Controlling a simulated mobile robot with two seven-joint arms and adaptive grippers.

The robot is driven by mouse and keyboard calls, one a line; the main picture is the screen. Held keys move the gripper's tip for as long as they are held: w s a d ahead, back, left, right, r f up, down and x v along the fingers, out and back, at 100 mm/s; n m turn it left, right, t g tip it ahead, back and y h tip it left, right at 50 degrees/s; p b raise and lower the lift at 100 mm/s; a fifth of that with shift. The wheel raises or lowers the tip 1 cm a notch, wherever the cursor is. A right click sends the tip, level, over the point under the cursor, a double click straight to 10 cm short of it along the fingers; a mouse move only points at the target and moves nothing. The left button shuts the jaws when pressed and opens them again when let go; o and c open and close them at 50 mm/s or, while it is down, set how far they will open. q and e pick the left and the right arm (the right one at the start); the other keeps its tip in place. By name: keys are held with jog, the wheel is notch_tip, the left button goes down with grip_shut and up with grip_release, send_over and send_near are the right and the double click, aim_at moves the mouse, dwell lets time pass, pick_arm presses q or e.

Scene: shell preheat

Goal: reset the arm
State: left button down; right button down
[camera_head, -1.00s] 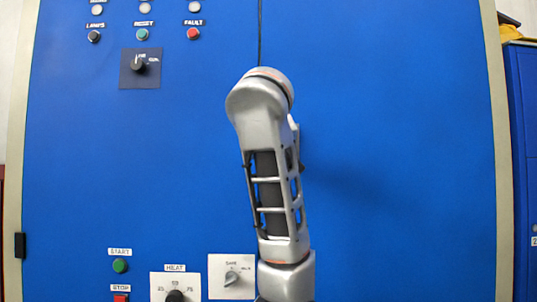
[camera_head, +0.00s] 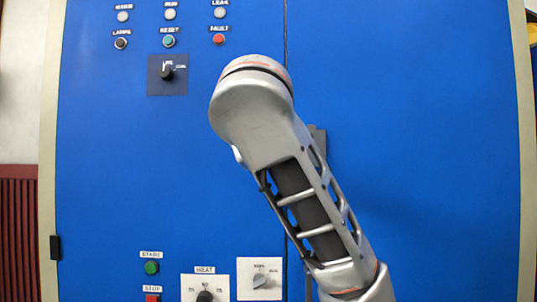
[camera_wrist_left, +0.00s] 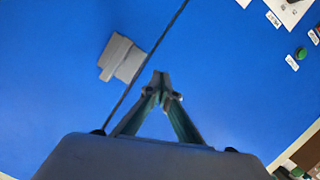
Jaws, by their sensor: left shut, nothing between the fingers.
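My left gripper (camera_wrist_left: 161,80) is shut and empty in the left wrist view, its fingertips together in front of the blue cabinet face (camera_wrist_left: 220,75). A grey handle-like plate (camera_wrist_left: 122,58) on that face lies up and left of the fingertips, apart from them in the picture. In the head view one of my arms (camera_head: 300,190) stands in front of the cabinet (camera_head: 440,130), leaning up to the left from the bottom right. No fingers show in that view. My right gripper is not in view.
The cabinet carries a black selector (camera_head: 167,73), a green start button (camera_head: 152,268), a red stop button (camera_head: 152,298), a heat dial (camera_head: 205,296) and a grey switch (camera_head: 262,281). Lamps and buttons line its top. The cabinet's right side is bare.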

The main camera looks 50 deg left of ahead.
jog(key=shift+w+a+r, duration=0.1)
jog(key=shift+w+r, duration=0.1)
dwell(0.5)
